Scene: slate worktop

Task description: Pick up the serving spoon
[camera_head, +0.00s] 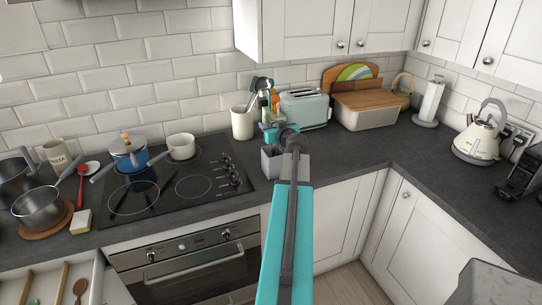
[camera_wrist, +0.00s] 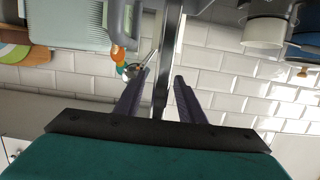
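In the head view, a cream crock (camera_head: 242,124) stands behind the hob's right side. Shiny metal and dark utensil heads (camera_head: 263,84) lean out to its right; I cannot tell for certain which is the serving spoon. My gripper (camera_head: 264,127) is just right of the crock, at the end of my teal arm, small and partly hidden. In the upside-down wrist view, my gripper (camera_wrist: 162,76) has its two dark fingers apart. A long grey metal shaft (camera_wrist: 163,65), perhaps the spoon's handle, passes between them in the picture, with gaps on both sides. Contact is not visible.
A toaster (camera_head: 304,108) and bread bin (camera_head: 366,108) stand right of my gripper. Bottles (camera_head: 275,101) are close behind it. The hob (camera_head: 175,190) holds a blue pot (camera_head: 128,155) and a white pot (camera_head: 181,147).

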